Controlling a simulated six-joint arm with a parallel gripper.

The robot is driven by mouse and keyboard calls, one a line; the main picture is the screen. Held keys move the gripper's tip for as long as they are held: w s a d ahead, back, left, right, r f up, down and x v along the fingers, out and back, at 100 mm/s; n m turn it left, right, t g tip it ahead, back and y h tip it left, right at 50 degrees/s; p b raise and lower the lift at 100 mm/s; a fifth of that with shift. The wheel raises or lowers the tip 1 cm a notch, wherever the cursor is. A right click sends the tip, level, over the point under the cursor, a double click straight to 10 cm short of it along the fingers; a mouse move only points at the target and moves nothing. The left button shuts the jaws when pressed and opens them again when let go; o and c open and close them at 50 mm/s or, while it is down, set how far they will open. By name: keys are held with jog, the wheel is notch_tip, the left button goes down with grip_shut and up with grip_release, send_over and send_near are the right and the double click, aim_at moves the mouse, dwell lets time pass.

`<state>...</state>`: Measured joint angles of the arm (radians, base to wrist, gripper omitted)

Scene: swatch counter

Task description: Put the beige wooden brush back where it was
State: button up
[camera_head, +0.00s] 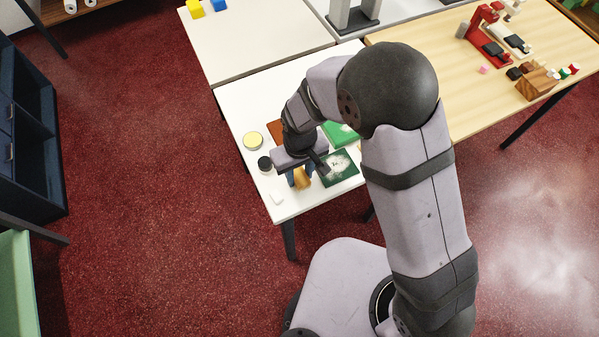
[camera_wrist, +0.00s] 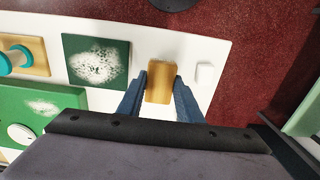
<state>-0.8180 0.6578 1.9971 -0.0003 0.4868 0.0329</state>
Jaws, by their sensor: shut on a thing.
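The beige wooden brush (camera_wrist: 161,79) is between the two blue fingers of my gripper (camera_wrist: 161,88) in the wrist view. The fingers touch its two long sides. In the head view the brush (camera_head: 302,179) shows below my gripper (camera_head: 300,180), over the front part of the white table, partly hidden by the fingers. I cannot tell whether it touches the table. A dark green swatch (camera_wrist: 96,61) with a white powdery patch lies beside it.
A small white block (camera_wrist: 205,74) lies close on the brush's other side, near the table edge. A larger green board (camera_wrist: 42,103) with white marks, a yellow-topped round tin (camera_head: 253,140) and a black round thing (camera_head: 265,163) are also on the white table (camera_head: 290,207).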

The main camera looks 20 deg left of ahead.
aim_at(299, 176)
jog(key=shift+f, duration=0.35)
jog(key=shift+f, duration=0.2)
jog(key=o, duration=1)
notch_tip(299, 176, up, 12)
jog(key=b, duration=0.3)
jog(key=shift+r, duration=0.2)
